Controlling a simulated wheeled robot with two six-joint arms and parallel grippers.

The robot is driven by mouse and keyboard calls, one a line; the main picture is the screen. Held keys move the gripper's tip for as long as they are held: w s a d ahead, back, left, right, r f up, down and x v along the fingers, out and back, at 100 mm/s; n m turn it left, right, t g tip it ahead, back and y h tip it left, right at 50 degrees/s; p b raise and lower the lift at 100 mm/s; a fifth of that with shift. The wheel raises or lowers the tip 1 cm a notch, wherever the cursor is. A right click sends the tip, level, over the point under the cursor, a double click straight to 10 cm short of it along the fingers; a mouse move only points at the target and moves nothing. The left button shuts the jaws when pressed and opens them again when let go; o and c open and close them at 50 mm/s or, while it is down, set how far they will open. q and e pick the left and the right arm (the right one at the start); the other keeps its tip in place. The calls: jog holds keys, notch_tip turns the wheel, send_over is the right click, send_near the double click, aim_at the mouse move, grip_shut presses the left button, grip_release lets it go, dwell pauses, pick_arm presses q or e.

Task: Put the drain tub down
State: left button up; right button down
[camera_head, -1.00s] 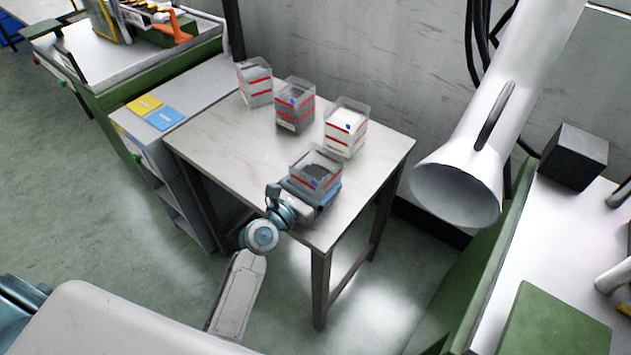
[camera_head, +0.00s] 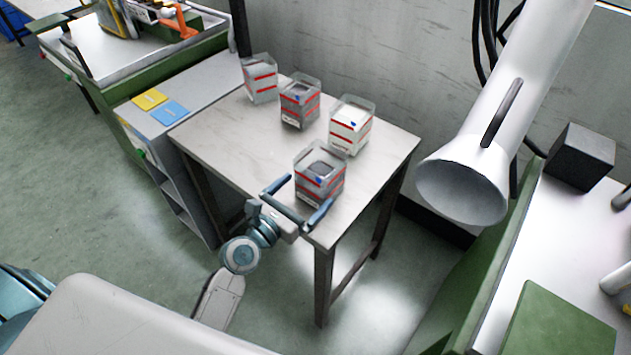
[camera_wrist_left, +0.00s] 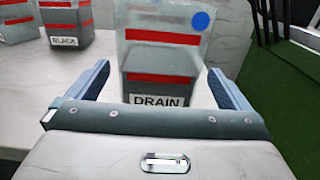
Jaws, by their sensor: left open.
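The drain tub (camera_head: 319,178) is a clear-walled box with red stripes and dark contents. It stands upright on the near part of the pale table (camera_head: 240,147). In the left wrist view the tub (camera_wrist_left: 160,78) shows its "DRAIN" label and a blue dot. My left gripper (camera_head: 300,202) is open at the table's near edge, its two blue fingers pointing toward the tub. In the left wrist view the fingers (camera_wrist_left: 160,85) are spread wide on either side of the tub, with gaps between. My right gripper is not in view.
Three similar tubs stand farther back: one at the far left (camera_head: 260,80), a grey one (camera_head: 299,103) and a white-filled one (camera_head: 350,127). A large white duct hood (camera_head: 465,182) hangs to the right. The left part of the table is clear.

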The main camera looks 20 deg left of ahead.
pick_arm(q)
jog(key=v, duration=0.4)
jog(key=shift+s+a+f, duration=0.1)
jog(key=shift+s, duration=0.1)
jog(key=shift+s+a, duration=0.2)
jog(key=shift+s, duration=0.35)
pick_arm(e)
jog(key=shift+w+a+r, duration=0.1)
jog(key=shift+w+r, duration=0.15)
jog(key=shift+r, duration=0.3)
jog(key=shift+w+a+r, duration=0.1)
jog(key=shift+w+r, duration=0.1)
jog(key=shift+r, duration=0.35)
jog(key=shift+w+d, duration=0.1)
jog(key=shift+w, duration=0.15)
